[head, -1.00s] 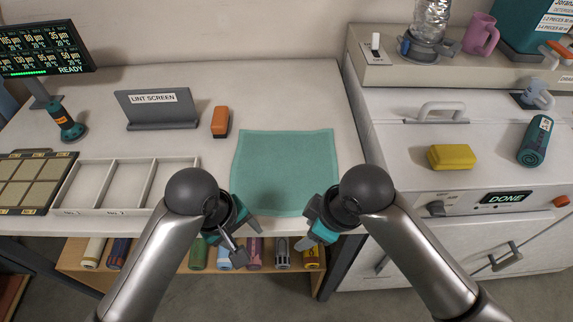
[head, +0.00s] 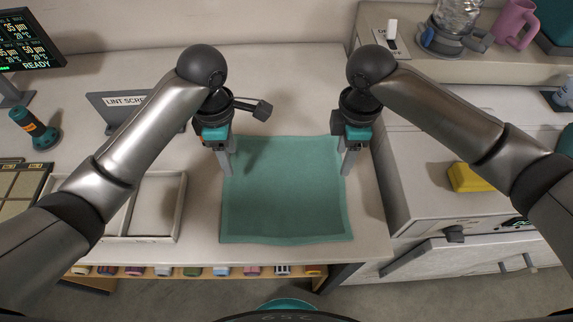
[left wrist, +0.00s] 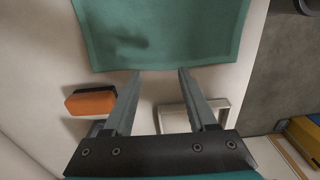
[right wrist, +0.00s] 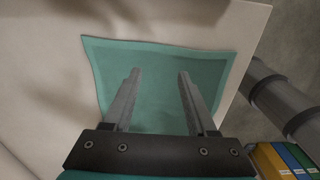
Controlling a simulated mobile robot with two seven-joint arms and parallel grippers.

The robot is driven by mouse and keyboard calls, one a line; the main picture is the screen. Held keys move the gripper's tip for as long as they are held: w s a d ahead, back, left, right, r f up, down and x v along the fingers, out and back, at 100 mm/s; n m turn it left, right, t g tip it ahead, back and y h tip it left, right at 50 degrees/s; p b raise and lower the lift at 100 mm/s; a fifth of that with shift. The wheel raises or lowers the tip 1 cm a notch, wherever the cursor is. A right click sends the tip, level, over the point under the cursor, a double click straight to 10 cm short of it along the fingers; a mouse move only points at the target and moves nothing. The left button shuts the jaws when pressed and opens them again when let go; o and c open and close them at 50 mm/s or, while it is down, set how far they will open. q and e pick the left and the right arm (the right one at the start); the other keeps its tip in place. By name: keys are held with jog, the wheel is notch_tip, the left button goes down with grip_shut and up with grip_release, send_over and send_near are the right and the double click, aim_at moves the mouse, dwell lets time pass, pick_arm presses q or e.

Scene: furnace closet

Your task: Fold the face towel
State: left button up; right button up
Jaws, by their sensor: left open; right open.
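The teal face towel (head: 285,200) lies flat and spread out on the white table in the head view. My left gripper (head: 228,172) points down at the towel's left edge, toward its far half, and is open and empty. My right gripper (head: 347,170) points down at the towel's right edge, also open and empty. In the left wrist view the towel (left wrist: 160,30) lies just beyond the open fingertips. In the right wrist view the towel (right wrist: 155,85) lies beneath and between the open fingers. I cannot tell whether any fingertip touches the cloth.
A divided white tray (head: 180,205) stands left of the towel. The lint screen (head: 105,108) is partly behind my left arm. An orange block (left wrist: 90,100) shows in the left wrist view. A yellow sponge-like block (head: 470,178) sits on the white machine at right. The table's front edge is near the towel.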

aim_at(236, 184)
pick_arm(q)
jog(key=f, duration=0.7)
jog(key=shift+s+f, duration=0.25)
jog(key=shift+f, duration=0.05)
pick_arm(e)
jog(key=f, duration=0.7)
jog(key=shift+s+f, duration=0.25)
jog(key=shift+f, duration=0.05)
pick_arm(q)
jog(key=shift+f, duration=0.2)
pick_arm(e)
jog(key=shift+f, duration=0.15)
pick_arm(q)
jog(key=shift+c, duration=1)
pick_arm(e)
jog(key=shift+c, duration=1)
pick_arm(q)
jog(key=c, duration=0.7)
pick_arm(e)
jog(key=shift+f, duration=0.1)
jog(key=c, duration=0.7)
pick_arm(q)
jog(key=shift+s, duration=0.1)
grip_shut()
pick_arm(e)
jog(key=shift+s, duration=0.1)
grip_shut()
